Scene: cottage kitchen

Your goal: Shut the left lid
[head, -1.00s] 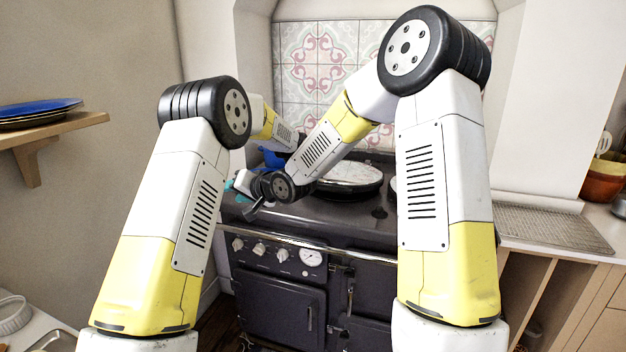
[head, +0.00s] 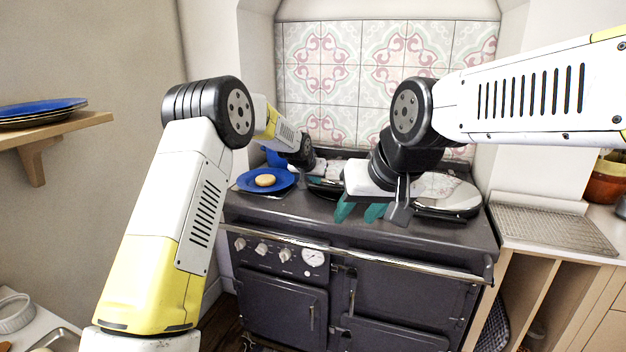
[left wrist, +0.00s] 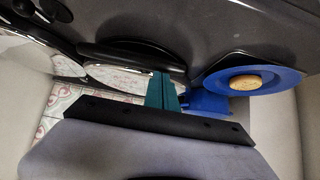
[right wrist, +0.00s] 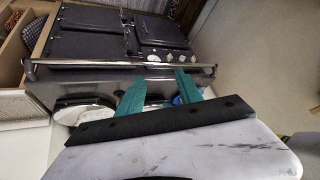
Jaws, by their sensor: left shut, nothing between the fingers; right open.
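The left lid (head: 331,170) of the dark range cooker has a pale, shiny top and a dark rim. In the head view it is partly hidden behind my right gripper (head: 360,212). It looks low over the hob, but I cannot tell whether it is fully down. In the left wrist view the lid (left wrist: 118,74) lies beside my left gripper (left wrist: 163,92), whose teal fingers are together and empty at its edge; contact is unclear. In the head view the left fingertips are hidden. My right gripper is open and empty, above the cooker's front, with teal fingers apart.
The right lid (head: 450,192) lies flat on the cooker's right side. A blue plate (head: 246,184) with a round bun (head: 265,180) stands at the hob's left end. A chrome rail (head: 400,264) runs along the front. A wire rack (head: 555,228) is on the right counter.

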